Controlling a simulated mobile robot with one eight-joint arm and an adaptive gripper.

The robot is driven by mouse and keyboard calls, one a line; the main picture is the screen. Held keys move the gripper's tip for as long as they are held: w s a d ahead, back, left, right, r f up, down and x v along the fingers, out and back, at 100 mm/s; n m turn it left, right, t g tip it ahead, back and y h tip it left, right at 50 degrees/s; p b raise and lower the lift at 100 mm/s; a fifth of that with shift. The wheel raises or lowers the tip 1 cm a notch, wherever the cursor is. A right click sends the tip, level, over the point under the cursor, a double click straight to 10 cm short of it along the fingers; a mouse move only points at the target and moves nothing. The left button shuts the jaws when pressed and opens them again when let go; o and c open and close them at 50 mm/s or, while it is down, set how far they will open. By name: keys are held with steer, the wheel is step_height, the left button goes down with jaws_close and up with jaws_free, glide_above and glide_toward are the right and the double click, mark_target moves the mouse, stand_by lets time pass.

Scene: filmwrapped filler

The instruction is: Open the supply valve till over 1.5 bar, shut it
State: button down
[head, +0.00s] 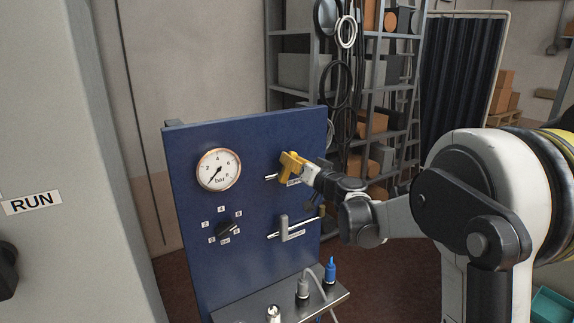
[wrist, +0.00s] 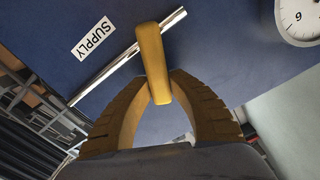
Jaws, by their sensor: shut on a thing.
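The supply valve's yellow lever (wrist: 153,65) is on a chrome pipe on the blue panel, beside a SUPPLY label (wrist: 93,38). In the wrist view the lever lies steeply across the pipe. My gripper (wrist: 160,88) is shut on the lever's near end, one ridged finger on each side. In the head view the lever (head: 290,162) is partly hidden by my gripper (head: 304,172). The round bar gauge (head: 219,170) is left of the valve, its needle pointing lower left, near the low end. A corner of the gauge (wrist: 300,17) also shows in the wrist view.
Below the gauge is a black selector knob (head: 228,231) with numbers around it. A grey lever (head: 285,231) on another pipe sits below the supply valve. A metal ledge (head: 255,309) with fittings and hoses juts out below. A RUN cabinet (head: 90,130) stands left.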

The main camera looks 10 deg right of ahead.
steer(key=w+d+f+m+b, duration=0.1)
steer(key=d+f+m+b, duration=0.2)
steer(key=m, duration=0.9)
steer(key=shift+d+f+b, duration=0.15)
steer(key=shift+f+b, duration=0.8)
steer(key=shift+b, duration=0.45)
steer(key=c, duration=1.2)
jaws_free()
steer(key=shift+w, duration=0.15)
